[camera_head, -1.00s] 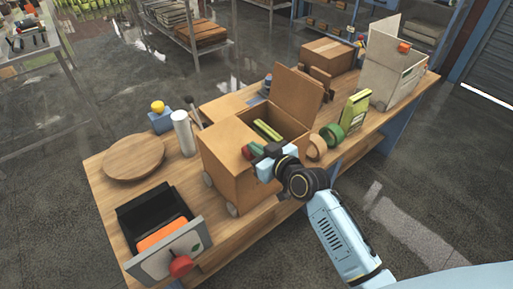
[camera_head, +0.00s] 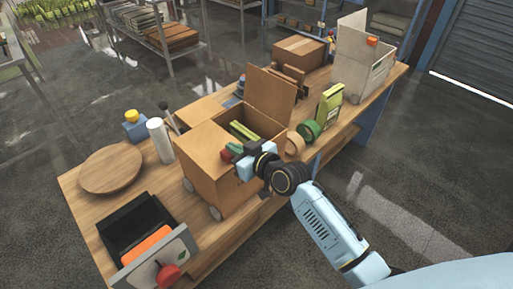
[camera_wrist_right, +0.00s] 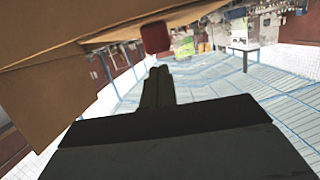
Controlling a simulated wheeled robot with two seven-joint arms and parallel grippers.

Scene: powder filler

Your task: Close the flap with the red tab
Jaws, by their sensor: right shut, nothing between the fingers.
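A brown cardboard box (camera_head: 194,180) stands mid-table with its top partly open and green items inside. One brown flap (camera_head: 271,98) stands raised at its far right side. A red tab (camera_head: 226,155) shows at the box's near top edge, and again in the right wrist view (camera_wrist_right: 155,37) against a brown cardboard edge (camera_wrist_right: 90,45). I cannot tell exactly which panel it joins. My right gripper (camera_head: 239,154) is shut and empty, beside the tab. In the wrist view its fingertips (camera_wrist_right: 160,72) point at the tab, seemingly just short of it. My left gripper is out of view.
A round board (camera_head: 111,168), white cylinder (camera_head: 160,140), tape rolls (camera_head: 308,131), a green pack (camera_head: 329,104) and a pale box (camera_head: 360,70) with an orange tab share the table.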

